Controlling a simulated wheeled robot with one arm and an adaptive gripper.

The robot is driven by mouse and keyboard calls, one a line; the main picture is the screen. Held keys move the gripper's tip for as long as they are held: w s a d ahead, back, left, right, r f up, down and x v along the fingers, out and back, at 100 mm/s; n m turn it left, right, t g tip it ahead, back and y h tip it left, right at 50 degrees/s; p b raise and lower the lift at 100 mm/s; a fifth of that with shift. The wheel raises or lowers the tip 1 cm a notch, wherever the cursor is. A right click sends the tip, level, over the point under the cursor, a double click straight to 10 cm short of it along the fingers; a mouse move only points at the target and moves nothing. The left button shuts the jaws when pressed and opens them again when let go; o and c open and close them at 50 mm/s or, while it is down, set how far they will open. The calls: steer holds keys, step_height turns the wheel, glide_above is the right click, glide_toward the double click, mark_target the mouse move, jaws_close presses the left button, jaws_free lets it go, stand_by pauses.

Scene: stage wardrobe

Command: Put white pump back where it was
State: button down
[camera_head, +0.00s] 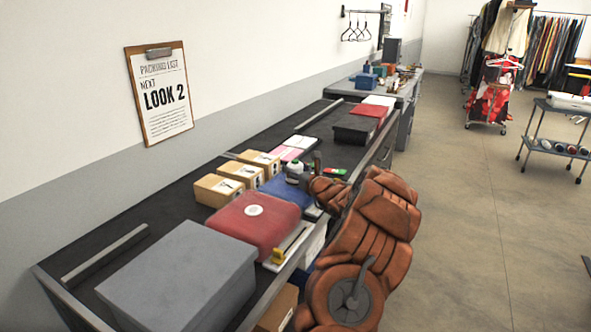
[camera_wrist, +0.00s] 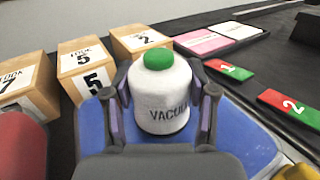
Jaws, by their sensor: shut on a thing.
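The white pump (camera_wrist: 162,98) is a squat white bottle with a green cap and lettering that begins "VACU". In the wrist view it stands upright between the two fingers of my gripper (camera_wrist: 164,92), which is shut on it. It also shows small in the head view (camera_head: 294,170), partly beside my arm. Below it is a flat blue surface (camera_wrist: 236,135), also seen in the head view (camera_head: 284,193). I cannot tell whether the pump's base touches this surface.
Cardboard boxes numbered 7 (camera_wrist: 25,85), 5 (camera_wrist: 88,72) and 2 (camera_wrist: 140,42) stand left of the pump. Red-green tags 1 (camera_wrist: 229,70) and 2 (camera_wrist: 284,103) lie right. A red case (camera_head: 254,222) and grey box (camera_head: 180,280) stand nearer on the bench.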

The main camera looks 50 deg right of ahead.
steer(key=shift+f, duration=0.15)
steer(key=shift+c, duration=1.7)
jaws_free()
